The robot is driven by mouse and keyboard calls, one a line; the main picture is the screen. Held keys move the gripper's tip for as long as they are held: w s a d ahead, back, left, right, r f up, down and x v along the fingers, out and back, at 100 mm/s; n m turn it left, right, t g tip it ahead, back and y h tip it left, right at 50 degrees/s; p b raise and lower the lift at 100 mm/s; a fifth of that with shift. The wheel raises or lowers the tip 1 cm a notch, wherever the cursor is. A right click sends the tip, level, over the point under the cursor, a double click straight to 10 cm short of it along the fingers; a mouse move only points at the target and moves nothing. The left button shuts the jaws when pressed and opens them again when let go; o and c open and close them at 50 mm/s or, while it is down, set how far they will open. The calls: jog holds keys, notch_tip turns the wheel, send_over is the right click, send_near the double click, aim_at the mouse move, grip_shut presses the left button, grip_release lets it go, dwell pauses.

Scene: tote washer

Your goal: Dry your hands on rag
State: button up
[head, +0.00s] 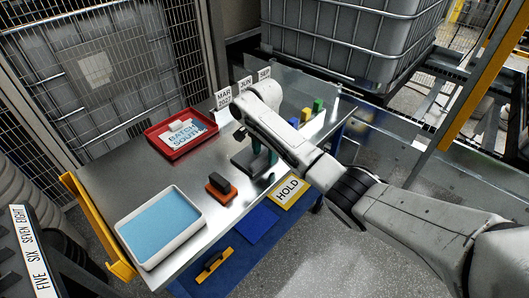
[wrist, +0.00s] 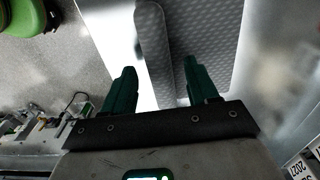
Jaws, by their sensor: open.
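A grey dimpled piece that looks like the rag (wrist: 212,38) fills the top middle of the wrist view. A narrower strip of it stands on its left, between my fingertips in the picture. In the head view a dark grey piece (head: 243,161), likely the same rag, is on the steel table just under my gripper (head: 265,163). My gripper's green fingers are spread apart in the wrist view (wrist: 159,66) with nothing clamped between them. I cannot tell whether they touch the rag. My arm hides part of the table behind it.
A yellow rail (head: 95,225) edges the left. A caged tank (head: 350,40) stands behind.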

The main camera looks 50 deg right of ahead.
notch_tip(320, 180, up, 11)
jog(key=p, duration=0.1)
jog(key=shift+f+p, duration=0.2)
jog(key=shift+p, duration=0.15)
